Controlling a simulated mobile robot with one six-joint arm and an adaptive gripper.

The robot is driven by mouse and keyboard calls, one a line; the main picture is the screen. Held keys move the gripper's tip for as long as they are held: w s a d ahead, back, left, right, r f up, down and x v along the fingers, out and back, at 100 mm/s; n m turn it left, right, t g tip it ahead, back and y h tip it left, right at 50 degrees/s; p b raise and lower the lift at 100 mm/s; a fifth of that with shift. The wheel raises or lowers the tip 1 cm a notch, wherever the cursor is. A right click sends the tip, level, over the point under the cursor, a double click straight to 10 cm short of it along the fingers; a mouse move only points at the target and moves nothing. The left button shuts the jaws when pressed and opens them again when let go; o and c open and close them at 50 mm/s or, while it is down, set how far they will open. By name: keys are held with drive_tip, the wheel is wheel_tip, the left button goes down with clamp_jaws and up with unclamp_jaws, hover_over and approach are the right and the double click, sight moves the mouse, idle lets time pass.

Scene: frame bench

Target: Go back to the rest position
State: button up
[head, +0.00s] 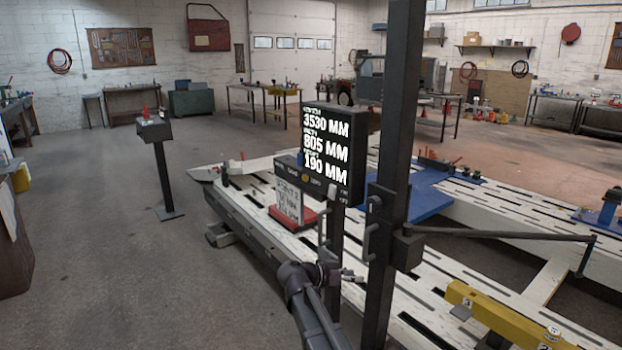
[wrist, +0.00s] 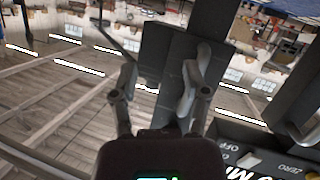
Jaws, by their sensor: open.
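My gripper (head: 350,277) is at the end of my dark arm, low in the middle of the head view, in front of the display post and over the near edge of the white slotted bench. In the wrist view my gripper (wrist: 160,95) has its two fingers spread apart, and nothing is held between them. A dark grey post with a hook-like part (wrist: 188,85) shows beyond and between the fingers. Whether the fingers touch it, I cannot tell.
A black display (head: 328,150) reading 3530, 805 and 190 MM stands close above my gripper. Its buttons panel (wrist: 260,155) is at lower right in the wrist view. A dark upright post (head: 395,150) is just right. Open floor (head: 120,270) lies left.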

drive_tip(key=s+d+f+n+g+y, duration=0.3)
drive_tip(key=s+d+f+n+y, duration=0.25)
drive_tip(key=s+f, duration=0.3)
drive_tip(key=s+f+n+g+y, duration=0.2)
drive_tip(key=s+f+n+y, duration=0.3)
drive_tip(key=s+y, duration=0.5)
wheel_tip(320, 180, up, 16)
drive_tip(key=s+h+p, duration=0.1)
drive_tip(key=s+p, duration=0.1)
drive_tip(key=p, duration=1.3)
drive_tip(key=shift+a+h+p, duration=0.35)
